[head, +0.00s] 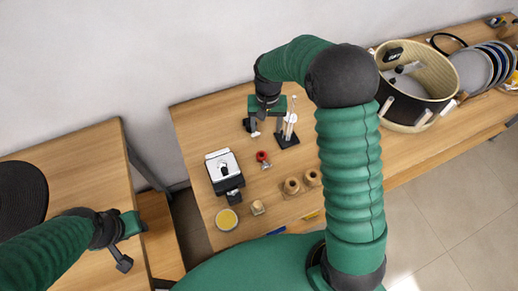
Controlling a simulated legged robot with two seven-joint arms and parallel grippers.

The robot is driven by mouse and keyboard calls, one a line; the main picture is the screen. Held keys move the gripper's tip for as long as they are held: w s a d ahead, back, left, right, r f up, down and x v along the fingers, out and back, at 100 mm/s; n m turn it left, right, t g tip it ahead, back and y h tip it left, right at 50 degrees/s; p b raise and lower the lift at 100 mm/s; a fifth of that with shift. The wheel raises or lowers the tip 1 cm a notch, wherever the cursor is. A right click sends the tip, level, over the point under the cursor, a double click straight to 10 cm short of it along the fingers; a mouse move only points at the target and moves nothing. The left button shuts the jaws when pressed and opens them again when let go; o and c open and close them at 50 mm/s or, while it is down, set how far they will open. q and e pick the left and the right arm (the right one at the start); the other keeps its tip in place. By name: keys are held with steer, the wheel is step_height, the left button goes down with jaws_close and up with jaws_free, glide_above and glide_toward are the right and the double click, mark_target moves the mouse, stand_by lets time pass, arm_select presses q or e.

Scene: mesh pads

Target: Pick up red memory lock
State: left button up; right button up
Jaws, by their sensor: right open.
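A small red thing with a metallic lower part, which looks like the red memory lock (262,157), sits on the wooden table (205,125) near its middle. My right gripper (267,131) is open and hangs above the table, just behind the red lock and apart from it. Nothing shows between its fingers. My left gripper (123,260) is at the lower left, far from the lock, near the edge of the other table. Its fingers are too unclear to read.
A white-topped device (222,166) stands left of the lock. A small stand with a black base (288,141) is close to my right gripper. Wooden rings (291,186), a yellow dish (227,220) and a small block (257,207) lie in front. A large drum-like container (418,85) is farther right.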

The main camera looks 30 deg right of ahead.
glide_above(262, 154)
step_height(262, 154, down, 6)
steer(key=f, duration=0.2)
steer(key=f+p, duration=0.1)
steer(key=f, duration=0.1)
steer(key=shift+s+a+f, duration=0.1)
steer(key=shift+a, duration=0.2)
steer(key=f, duration=0.2)
steer(key=f+p, duration=0.1)
steer(key=f, duration=0.1)
steer(key=shift+s+a, duration=0.1)
steer(key=shift+s, duration=0.15)
steer(key=shift+f, duration=0.35)
steer(key=shift+d+f, duration=0.15)
steer(key=shift+d, duration=0.15)
steer(key=shift+a, duration=0.25)
steer(key=c, duration=1.1)
jaws_close()
arm_select(q)
steer(key=v, duration=0.2)
steer(key=shift+s+a+r, duration=0.1)
steer(key=shift+s+r, duration=0.15)
steer(key=shift+s, duration=0.05)
arm_select(e)
steer(key=shift+d, duration=0.1)
